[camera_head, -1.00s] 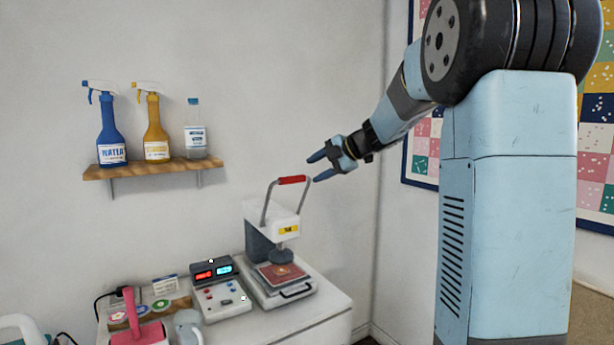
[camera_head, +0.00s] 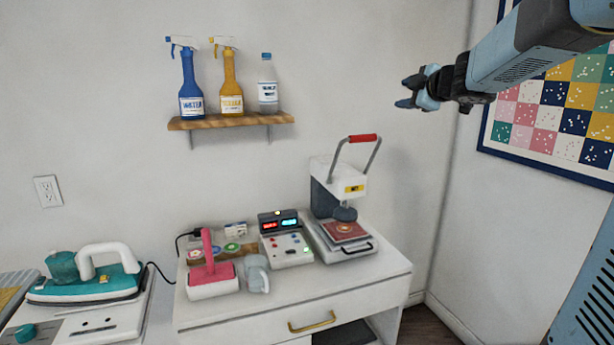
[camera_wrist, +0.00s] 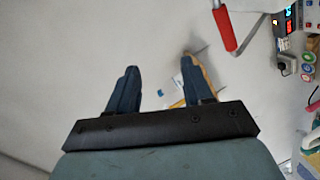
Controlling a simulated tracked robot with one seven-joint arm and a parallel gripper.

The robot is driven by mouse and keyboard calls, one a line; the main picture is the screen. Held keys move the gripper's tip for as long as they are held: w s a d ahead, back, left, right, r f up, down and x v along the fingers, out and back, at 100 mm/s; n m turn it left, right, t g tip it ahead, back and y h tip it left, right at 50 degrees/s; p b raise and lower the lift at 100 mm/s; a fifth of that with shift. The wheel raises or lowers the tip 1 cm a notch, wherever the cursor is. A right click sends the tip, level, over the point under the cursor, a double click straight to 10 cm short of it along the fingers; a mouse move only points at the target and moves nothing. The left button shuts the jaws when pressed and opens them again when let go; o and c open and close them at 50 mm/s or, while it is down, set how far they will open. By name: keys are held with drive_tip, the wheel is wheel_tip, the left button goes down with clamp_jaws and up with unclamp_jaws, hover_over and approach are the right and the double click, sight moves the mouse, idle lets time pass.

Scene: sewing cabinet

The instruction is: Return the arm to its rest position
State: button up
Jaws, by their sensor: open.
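My gripper (camera_head: 418,92) is in the upper right of the head view, raised in front of the bare wall, to the right of the shelf and above the heat press. Its fingers point left. In the wrist view my gripper (camera_wrist: 155,90) shows two dark blue fingers spread apart with nothing between them. My pale blue arm runs from the gripper to the top right corner of the head view, and part of it is out of frame.
A heat press (camera_head: 340,190) with a red-handled lever (camera_head: 363,138) stands on a white cabinet (camera_head: 260,315), beside a control box (camera_head: 286,240). Bottles stand on a wooden shelf (camera_head: 230,121). A teal iron (camera_head: 85,285) sits at lower left. A patchwork quilt (camera_head: 555,115) hangs at right.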

drive_tip(key=s+d+f+m+g+h, duration=0.1)
drive_tip(key=s+d+f+m+h, duration=0.2)
drive_tip(key=s+m, duration=0.4)
drive_tip(key=s+d+f+m+g+h, duration=0.1)
drive_tip(key=s+f+m+g+h, duration=0.15)
drive_tip(key=s+m+h, duration=0.55)
drive_tip(key=s+a+f+m+g+y, duration=0.1)
drive_tip(key=s+a+f+g+y, duration=0.2)
drive_tip(key=s+f, duration=0.4)
drive_tip(key=s+a+f+g+y, duration=0.3)
drive_tip(key=s+f, duration=0.4)
drive_tip(key=s, duration=0.6)
drive_tip(key=shift+a+f+m+y, duration=0.2)
drive_tip(key=shift+a+m+y, duration=0.15)
drive_tip(key=shift+a, duration=0.45)
drive_tip(key=shift+c, duration=0.5)
